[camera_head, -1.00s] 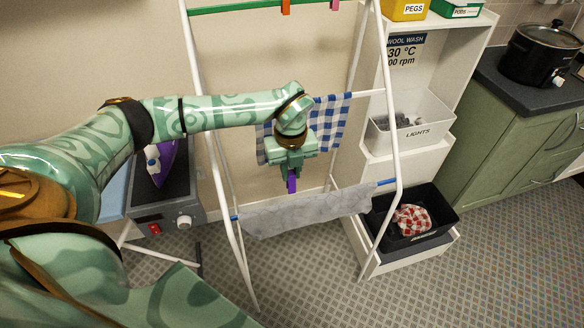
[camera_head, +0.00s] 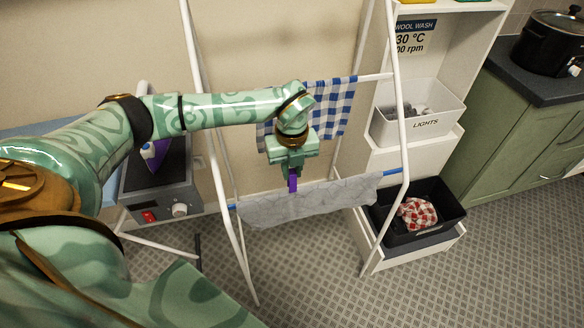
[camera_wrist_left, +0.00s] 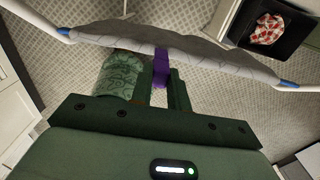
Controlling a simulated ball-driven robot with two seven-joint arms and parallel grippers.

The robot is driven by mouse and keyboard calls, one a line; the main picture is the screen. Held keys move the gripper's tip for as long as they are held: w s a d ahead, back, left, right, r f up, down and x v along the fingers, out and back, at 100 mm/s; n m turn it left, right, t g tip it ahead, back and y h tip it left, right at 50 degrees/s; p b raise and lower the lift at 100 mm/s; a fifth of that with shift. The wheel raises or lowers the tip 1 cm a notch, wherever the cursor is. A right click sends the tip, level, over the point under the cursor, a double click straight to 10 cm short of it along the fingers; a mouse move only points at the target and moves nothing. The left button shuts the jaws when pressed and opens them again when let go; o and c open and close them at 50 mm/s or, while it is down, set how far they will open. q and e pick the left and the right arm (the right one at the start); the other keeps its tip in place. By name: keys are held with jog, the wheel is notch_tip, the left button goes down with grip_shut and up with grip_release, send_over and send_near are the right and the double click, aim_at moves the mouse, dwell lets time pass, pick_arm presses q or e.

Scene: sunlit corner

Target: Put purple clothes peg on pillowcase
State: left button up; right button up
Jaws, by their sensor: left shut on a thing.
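The purple clothes peg (camera_head: 293,183) is held between the fingertips of my left gripper (camera_head: 291,174) and points down. In the left wrist view the peg (camera_wrist_left: 161,66) sits between the fingers of my left gripper (camera_wrist_left: 162,88). The grey patterned pillowcase (camera_head: 325,199) hangs over the low front rail of the white drying rack. It also shows in the left wrist view (camera_wrist_left: 205,52). The peg's lower end overlaps the pillowcase's top edge in both views; I cannot tell whether they touch. My right gripper is out of view.
A blue checked cloth (camera_head: 336,108) hangs on the rack behind my gripper. The rack's white legs (camera_head: 222,190) stand on both sides. An ironing board with a purple iron (camera_head: 155,153) is at left. A black crate (camera_head: 444,203) with a red checked cloth is at right.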

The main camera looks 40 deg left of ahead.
aim_at(292, 182)
pick_arm(q)
jog(key=shift+f+b, duration=1.05)
jog(key=shift+f, duration=1.55)
dwell(0.4)
jog(key=o, duration=0.8)
jog(key=shift+r, duration=0.1)
notch_tip(292, 182, up, 7)
jog(key=p, duration=0.6)
